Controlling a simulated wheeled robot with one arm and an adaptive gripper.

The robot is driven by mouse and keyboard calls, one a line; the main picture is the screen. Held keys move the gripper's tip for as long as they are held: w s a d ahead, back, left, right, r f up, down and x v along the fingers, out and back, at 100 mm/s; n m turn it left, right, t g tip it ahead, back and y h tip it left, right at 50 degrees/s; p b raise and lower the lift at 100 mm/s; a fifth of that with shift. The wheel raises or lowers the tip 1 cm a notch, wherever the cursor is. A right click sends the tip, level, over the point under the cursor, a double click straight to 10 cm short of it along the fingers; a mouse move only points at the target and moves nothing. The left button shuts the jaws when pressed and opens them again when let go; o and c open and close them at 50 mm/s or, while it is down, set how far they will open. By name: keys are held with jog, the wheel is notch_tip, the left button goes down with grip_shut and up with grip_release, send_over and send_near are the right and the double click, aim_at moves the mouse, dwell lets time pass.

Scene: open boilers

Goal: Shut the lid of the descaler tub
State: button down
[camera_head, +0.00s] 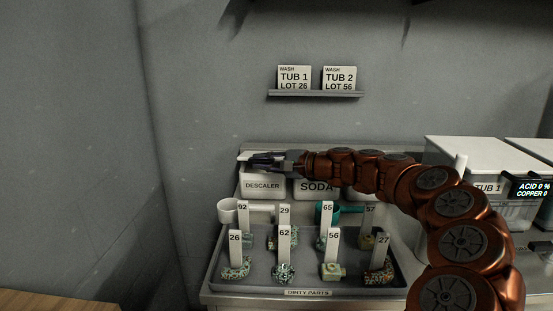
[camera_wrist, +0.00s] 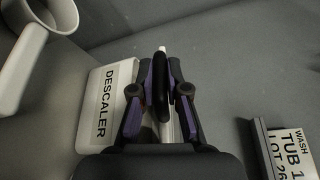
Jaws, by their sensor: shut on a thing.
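The descaler tub (camera_head: 263,187) is a white tub with a DESCALER label, at the left of the row behind the dirty parts tray. In the wrist view its labelled front (camera_wrist: 104,100) lies left of the fingers. My gripper (camera_head: 258,160) reaches in from the right, level with the tub's top.
The soda tub (camera_head: 317,188) stands close on the right under my arm. The dirty parts tray (camera_head: 308,280) with several numbered parts is in front. Tub 1 (camera_head: 475,160) is farther right. A card shelf (camera_head: 315,94) is on the wall above.

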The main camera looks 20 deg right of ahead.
jog(key=shift+f, duration=0.15)
jog(key=c, duration=1.2)
grip_release()
jog(key=shift+v, duration=3.75)
